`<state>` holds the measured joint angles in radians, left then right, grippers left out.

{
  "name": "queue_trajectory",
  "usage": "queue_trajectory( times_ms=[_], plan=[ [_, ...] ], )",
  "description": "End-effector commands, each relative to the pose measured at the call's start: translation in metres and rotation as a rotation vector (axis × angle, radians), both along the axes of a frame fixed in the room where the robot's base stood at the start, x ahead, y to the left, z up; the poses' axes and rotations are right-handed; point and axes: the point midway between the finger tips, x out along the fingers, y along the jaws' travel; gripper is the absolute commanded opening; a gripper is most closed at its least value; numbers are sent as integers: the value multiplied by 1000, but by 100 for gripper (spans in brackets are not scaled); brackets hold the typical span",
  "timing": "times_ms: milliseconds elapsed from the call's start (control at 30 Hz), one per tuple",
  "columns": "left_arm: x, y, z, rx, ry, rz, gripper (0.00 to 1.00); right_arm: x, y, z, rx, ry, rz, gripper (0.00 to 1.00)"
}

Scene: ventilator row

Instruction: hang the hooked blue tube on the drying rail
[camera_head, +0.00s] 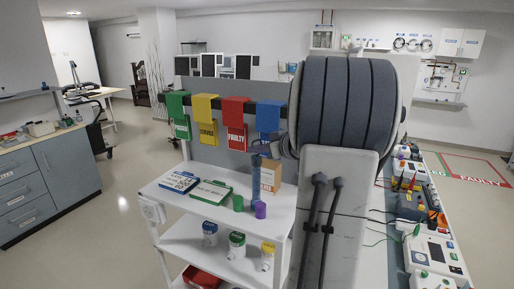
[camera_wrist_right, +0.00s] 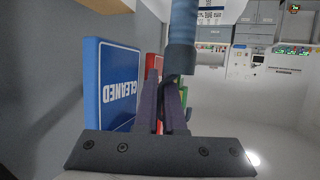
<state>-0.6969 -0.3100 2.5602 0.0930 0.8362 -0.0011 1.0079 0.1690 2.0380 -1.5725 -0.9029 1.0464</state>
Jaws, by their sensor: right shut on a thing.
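The hooked blue tube (camera_wrist_right: 184,25) shows in the right wrist view as a blue ribbed length with a dark grey cuff, just beyond my fingertips. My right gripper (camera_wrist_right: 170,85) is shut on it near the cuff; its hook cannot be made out. In the head view my right gripper (camera_head: 284,149) is mostly hidden behind my arm, just below the right end of the drying rail (camera_head: 216,98). The dark rail carries green, yellow, red and blue tags. The blue CLEANED tag (camera_wrist_right: 112,83) is left of my fingers in the wrist view. My left gripper is out of view.
A white cart (camera_head: 160,196) stands below the rail, with clipboards (camera_head: 211,191), small green and purple cups and an orange-white box (camera_head: 270,177) on top. The red FAULTY tag (camera_head: 235,122) hangs beside the blue one. A bench with ventilator devices (camera_head: 436,252) is at right.

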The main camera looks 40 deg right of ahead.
Motion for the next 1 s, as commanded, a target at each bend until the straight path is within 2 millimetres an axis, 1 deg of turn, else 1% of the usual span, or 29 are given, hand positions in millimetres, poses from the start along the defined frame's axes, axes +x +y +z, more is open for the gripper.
queue_trajectory(
  times_ms=[167, 200, 467, 600, 667, 767, 1000],
  plan=[
    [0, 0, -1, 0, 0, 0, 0, 0, 0, -4, 1, -1, 0, 0],
    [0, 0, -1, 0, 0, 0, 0, 0, 0, -4, 0, -1, 0, 18],
    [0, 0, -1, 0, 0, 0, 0, 0, 0, -3, 0, -1, 0, 19],
    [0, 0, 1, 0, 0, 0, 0, 0, 0, 3, -1, -2, 0, 19],
    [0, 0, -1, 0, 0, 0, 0, -7, -1, 3, -2, -3, -1, 19],
    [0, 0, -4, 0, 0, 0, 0, -24, -1, 10, -3, -4, -4, 19],
    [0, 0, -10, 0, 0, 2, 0, -74, -2, 29, -4, -3, -5, 19]
  ],
)
